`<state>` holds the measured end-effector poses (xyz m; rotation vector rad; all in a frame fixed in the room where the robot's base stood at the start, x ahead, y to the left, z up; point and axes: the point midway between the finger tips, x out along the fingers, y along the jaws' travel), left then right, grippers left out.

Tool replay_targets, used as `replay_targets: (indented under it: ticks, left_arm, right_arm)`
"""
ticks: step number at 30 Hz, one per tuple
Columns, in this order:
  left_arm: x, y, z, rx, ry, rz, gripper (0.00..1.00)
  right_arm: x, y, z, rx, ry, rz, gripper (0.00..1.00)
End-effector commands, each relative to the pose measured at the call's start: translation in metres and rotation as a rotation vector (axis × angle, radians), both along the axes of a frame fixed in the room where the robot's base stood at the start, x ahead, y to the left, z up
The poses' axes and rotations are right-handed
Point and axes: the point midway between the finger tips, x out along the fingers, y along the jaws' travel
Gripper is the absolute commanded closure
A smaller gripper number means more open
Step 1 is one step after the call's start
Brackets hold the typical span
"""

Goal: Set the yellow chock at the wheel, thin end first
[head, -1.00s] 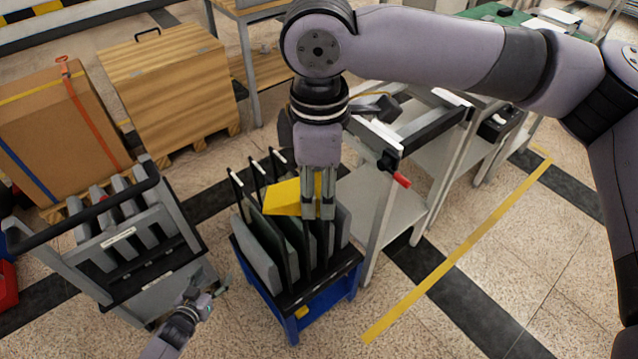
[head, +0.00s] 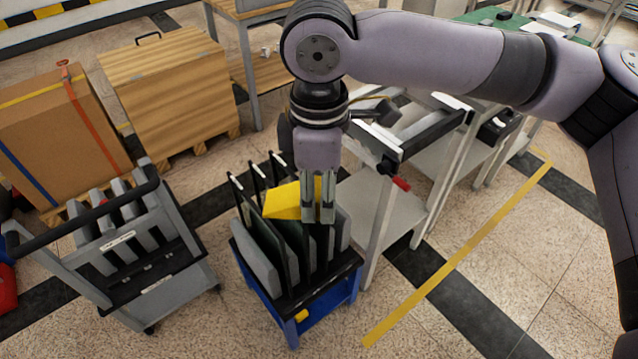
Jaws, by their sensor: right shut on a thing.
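The yellow chock (head: 284,203) is a wedge held in the air over the blue-framed rack cart. My right gripper (head: 319,213) points down and is shut on the chock's right part; the chock sticks out to the left of the fingers. A small dark wheel (head: 150,329) shows under the near corner of the grey cart at the left. A small yellow piece (head: 302,315) shows low at the blue cart's near corner; I cannot tell what it is. The wheels of the blue cart are hidden or too small to tell. My left gripper is out of view.
The blue cart (head: 331,308) holds several upright grey panels below my right gripper. The grey cart (head: 184,288) with slotted panels stands to its left, a metal trolley (head: 362,215) to its right. A cardboard box (head: 62,140) and wooden crate (head: 175,85) stand behind. Floor is clear at lower right.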

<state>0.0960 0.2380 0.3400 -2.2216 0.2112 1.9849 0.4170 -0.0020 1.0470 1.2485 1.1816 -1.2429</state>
Motion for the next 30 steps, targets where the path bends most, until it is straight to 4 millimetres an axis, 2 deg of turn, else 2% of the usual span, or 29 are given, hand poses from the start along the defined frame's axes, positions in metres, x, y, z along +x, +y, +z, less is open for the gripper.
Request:
replay_targets:
  ticks: [3, 7, 11, 14, 19, 24, 30]
  left_arm:
    - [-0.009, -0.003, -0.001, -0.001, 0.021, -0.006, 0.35]
    - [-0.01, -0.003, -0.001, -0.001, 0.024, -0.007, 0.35]
    - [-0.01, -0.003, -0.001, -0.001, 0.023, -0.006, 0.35]
    - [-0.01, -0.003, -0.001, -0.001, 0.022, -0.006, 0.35]
    - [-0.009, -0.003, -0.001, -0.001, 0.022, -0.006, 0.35]
    - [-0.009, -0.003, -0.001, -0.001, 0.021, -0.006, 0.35]
    - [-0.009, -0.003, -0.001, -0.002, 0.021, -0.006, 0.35]
  right_arm:
    - [0.0, 0.0, 0.0, 0.0, 0.0, 0.0, 0.95]
    - [0.0, -0.001, 0.0, 0.001, 0.0, -0.007, 0.95]
    - [0.004, -0.015, -0.004, 0.008, 0.003, -0.11, 0.95]
    - [0.01, -0.038, -0.013, 0.015, 0.009, -0.295, 0.95]
    - [0.015, -0.094, -0.033, 0.021, 0.017, -0.739, 0.95]
    - [0.011, -0.145, -0.052, 0.014, 0.016, -1.152, 0.95]
    - [0.005, -0.181, -0.064, 0.003, 0.004, -1.448, 0.95]
